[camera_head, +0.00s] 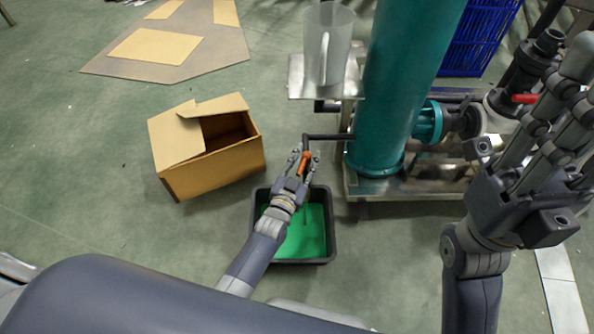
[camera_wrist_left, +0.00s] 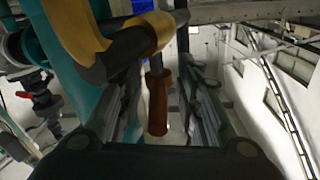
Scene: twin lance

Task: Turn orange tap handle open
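The orange tap handle (camera_head: 306,160) hangs at the end of a dark pipe (camera_head: 330,136) that comes out of the green column. In the left wrist view the handle (camera_wrist_left: 157,103) hangs upright below a brass-coloured elbow (camera_wrist_left: 105,38). My left gripper (camera_head: 303,160) is open around the handle, one finger on each side. The left wrist view shows gaps between the fingers (camera_wrist_left: 157,108) and the handle. My right gripper (camera_head: 580,80) is at the right, raised, with its fingers apart and nothing seen between them.
A black tub (camera_head: 328,222) with a green bottom stands below the tap. An open cardboard box (camera_head: 210,165) is left of it. The green column (camera_head: 400,90) stands on a metal frame, with a clear jug (camera_head: 340,40) on a metal shelf.

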